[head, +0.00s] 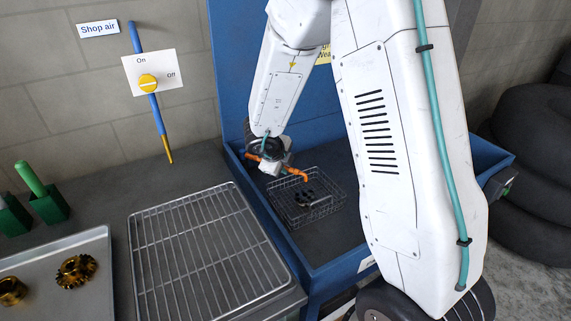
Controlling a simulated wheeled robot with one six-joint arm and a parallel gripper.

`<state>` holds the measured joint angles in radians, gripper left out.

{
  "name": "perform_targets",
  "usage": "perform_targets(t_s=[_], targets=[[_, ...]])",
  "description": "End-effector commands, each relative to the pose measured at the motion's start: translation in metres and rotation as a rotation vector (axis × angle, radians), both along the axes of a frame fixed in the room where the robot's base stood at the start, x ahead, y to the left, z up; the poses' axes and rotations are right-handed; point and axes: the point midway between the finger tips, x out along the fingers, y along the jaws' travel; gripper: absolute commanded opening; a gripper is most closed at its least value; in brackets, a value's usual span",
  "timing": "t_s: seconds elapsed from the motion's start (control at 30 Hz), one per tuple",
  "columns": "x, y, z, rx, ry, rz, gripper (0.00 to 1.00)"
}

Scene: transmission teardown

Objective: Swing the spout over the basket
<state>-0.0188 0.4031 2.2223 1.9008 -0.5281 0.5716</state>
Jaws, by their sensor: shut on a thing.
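An orange spout (292,173) shows at the back of the blue wash basin, with its bent end over the left rear part of the basket. The wire basket (333,191) sits on the floor of the basin and holds dark parts, whose exact shape is too small to tell. My gripper (272,165) is at the spout, shut on it, above the basket's rear left corner. Its fingertips are small and partly hidden by my wrist.
The blue basin (320,267) has raised walls around the basket. A wire rack (200,255) lies on the bench to the left. A tray (50,310) holds brass-coloured gears (76,270). A yellow valve knob (148,83) is on the wall. Black tyres (530,140) stand at the right.

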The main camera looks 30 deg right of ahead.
Motion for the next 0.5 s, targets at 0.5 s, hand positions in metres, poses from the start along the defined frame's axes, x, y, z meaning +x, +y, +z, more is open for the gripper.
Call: perform_targets(t_s=[0.5], targets=[[0.0017,0.0011,0.0013,0.000,-0.004,0.000,0.39]])
